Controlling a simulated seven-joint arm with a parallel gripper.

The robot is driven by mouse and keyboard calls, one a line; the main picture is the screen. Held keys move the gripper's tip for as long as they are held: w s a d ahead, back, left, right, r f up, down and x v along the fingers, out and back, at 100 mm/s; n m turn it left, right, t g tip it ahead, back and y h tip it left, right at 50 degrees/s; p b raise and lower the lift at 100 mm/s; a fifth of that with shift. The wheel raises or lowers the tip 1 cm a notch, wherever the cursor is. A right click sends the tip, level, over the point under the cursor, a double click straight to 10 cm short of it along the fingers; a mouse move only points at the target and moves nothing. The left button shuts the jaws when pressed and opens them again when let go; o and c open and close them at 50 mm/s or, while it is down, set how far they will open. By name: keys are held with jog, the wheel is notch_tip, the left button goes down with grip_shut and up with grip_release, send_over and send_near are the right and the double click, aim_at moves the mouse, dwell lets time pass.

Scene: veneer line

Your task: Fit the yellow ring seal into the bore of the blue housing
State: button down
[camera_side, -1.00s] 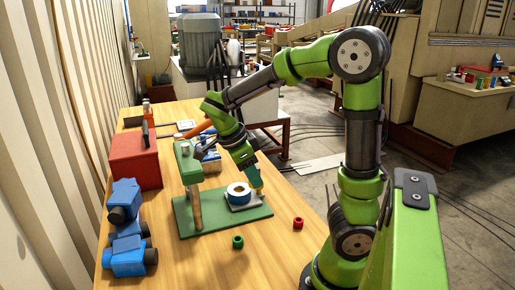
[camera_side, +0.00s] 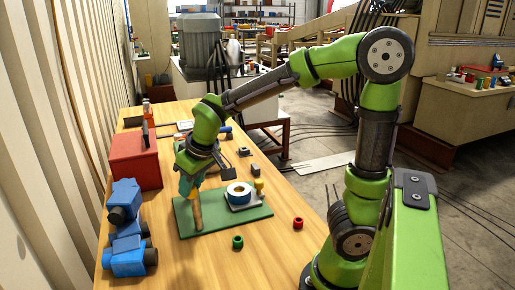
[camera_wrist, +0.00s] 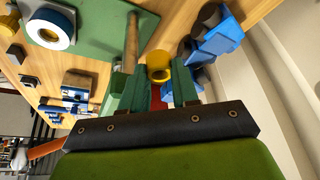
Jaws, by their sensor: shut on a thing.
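The blue housing (camera_side: 238,195), with a pale ring-shaped top around its dark bore, stands on a grey base on the green plate (camera_side: 235,221). It also shows in the wrist view (camera_wrist: 50,28), at the upper left, apart from my gripper. In the side view my gripper (camera_side: 186,188) is at the left end of the plate, left of the housing. The seal is not distinguishable there.
A wooden post (camera_side: 196,213) rises from the plate close by my gripper. A yellow peg (camera_side: 259,186) stands beside the housing. Blue machine parts (camera_side: 128,250) and a red box (camera_side: 136,162) are at the left.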

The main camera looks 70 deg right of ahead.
jog(key=shift+w+a+r+n, duration=0.2)
jog(key=shift+a+n, duration=0.1)
jog(key=shift+n, duration=0.3)
jog(key=shift+r, duration=0.15)
notch_tip(320, 180, up, 11)
jog(key=m+g+h, duration=0.1)
jog(key=m+h, duration=0.2)
jog(key=m, duration=0.6)
send_over(238, 190)
jog(key=s+a, duration=0.1)
jog(key=f, duration=2.3)
jog(key=shift+s+a+f, duration=0.2)
jog(key=shift+f, duration=0.05)
